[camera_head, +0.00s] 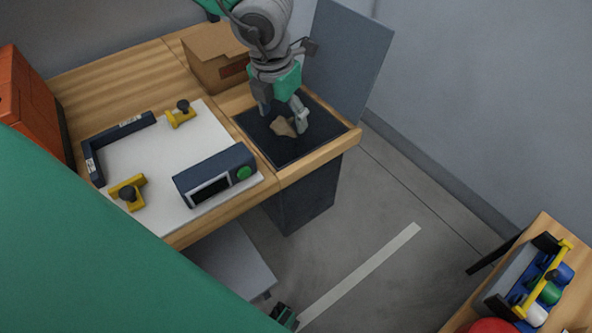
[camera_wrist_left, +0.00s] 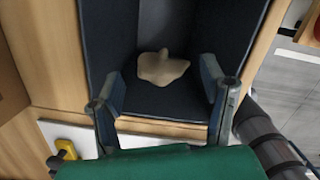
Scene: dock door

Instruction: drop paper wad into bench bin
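The paper wad (camera_head: 283,128) is a crumpled tan lump within the dark opening of the bench bin (camera_head: 310,195). It also shows in the left wrist view (camera_wrist_left: 162,69), against the bin's dark inside. My left gripper (camera_head: 283,112) is over the opening, pointing down. Its fingers are spread wide, and the left wrist view shows the wad beyond the fingertips (camera_wrist_left: 167,98), with clear gaps to both. I cannot tell whether the wad is in the air or resting inside. A grey-blue panel (camera_head: 350,60) stands upright behind the opening.
A cardboard box (camera_head: 213,62) stands left of my left arm. A white board (camera_head: 150,155) on the bench holds yellow clamps (camera_head: 128,192) and a dark device (camera_head: 215,177) with a green button. An orange case (camera_head: 25,95) is far left. A tool caddy (camera_head: 535,280) stands lower right.

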